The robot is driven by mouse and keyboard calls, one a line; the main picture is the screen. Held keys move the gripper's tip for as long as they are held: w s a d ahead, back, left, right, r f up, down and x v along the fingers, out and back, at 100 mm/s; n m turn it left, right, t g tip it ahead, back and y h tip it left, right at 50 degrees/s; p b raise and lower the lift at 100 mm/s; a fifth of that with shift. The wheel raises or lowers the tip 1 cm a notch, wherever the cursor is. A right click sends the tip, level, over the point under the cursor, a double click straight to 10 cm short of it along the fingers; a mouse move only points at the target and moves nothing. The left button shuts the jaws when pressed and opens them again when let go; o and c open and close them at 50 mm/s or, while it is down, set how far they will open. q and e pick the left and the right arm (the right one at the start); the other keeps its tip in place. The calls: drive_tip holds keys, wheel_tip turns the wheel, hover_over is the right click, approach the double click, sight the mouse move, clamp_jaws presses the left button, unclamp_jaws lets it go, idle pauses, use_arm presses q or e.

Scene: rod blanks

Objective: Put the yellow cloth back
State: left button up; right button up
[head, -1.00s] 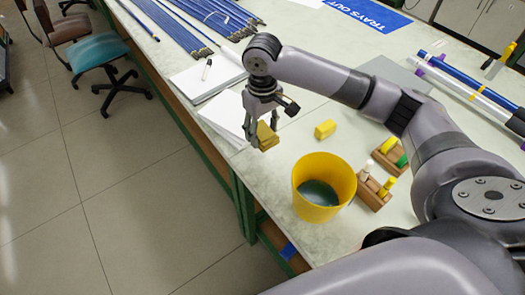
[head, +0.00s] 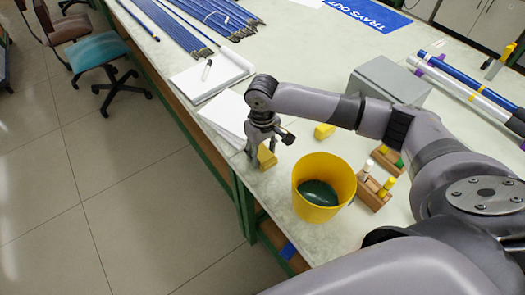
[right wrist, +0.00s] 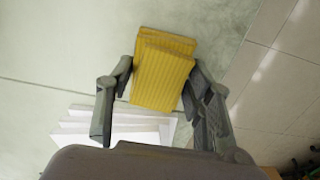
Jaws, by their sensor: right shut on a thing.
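My right gripper (head: 262,152) is shut on the yellow cloth (head: 267,158), low over the table's left edge, beside the white paper. In the right wrist view the cloth (right wrist: 163,75) is a folded, ribbed yellow pad between the two grey fingers (right wrist: 160,82). I cannot tell whether the cloth touches the table. My left gripper is not in view.
A yellow bucket (head: 322,205) stands just right of the gripper. A small yellow block (head: 324,131), wooden racks with coloured pegs (head: 372,193) and a grey box (head: 405,82) are further right. Notebooks (head: 212,72) and blue rods (head: 190,25) lie farther back.

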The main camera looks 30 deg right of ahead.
sight(262, 153)
drive_tip(key=o, duration=1)
drive_tip(key=shift+o, duration=0.2)
wheel_tip(262, 153, up, 12)
drive_tip(key=shift+b, duration=0.35)
